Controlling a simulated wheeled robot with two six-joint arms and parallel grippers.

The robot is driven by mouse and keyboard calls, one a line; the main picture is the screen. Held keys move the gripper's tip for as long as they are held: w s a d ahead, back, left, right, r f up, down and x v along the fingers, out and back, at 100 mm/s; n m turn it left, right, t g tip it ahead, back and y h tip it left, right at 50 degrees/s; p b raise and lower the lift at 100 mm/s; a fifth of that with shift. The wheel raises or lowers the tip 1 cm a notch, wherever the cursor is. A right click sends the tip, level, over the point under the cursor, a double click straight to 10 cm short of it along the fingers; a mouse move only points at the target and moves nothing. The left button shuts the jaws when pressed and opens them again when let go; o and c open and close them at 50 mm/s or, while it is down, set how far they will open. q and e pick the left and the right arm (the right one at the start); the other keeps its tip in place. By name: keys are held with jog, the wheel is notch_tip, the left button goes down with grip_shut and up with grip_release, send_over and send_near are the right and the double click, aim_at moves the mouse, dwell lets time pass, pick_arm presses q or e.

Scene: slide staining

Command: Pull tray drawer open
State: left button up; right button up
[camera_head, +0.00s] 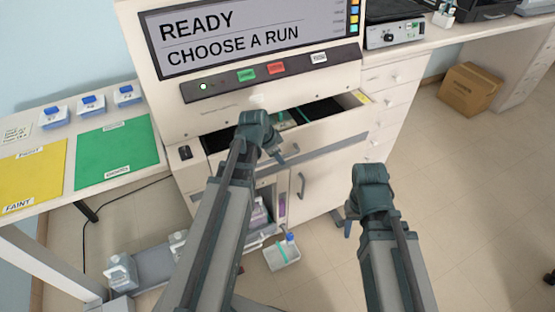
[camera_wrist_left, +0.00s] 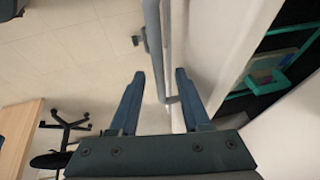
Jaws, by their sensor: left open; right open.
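The tray drawer (camera_head: 345,126) of the white machine stands partly open, its dark inside showing. A grey bar handle (camera_head: 335,143) runs along its front. A green tray (camera_head: 285,117) lies inside and shows at the right in the left wrist view (camera_wrist_left: 272,66). My left gripper (camera_head: 283,152) is at the drawer front, partly hidden by its own arm. In the left wrist view its open fingers (camera_wrist_left: 158,95) stand on either side of the handle bar (camera_wrist_left: 155,50); I cannot tell whether they touch it. My right gripper (camera_head: 347,226) is open, away from the drawer, low and to the right.
A lower cabinet holds bottles. A side table with yellow and green (camera_head: 117,148) mats is left.

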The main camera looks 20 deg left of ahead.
pick_arm(q)
grip_shut()
dwell(1.4)
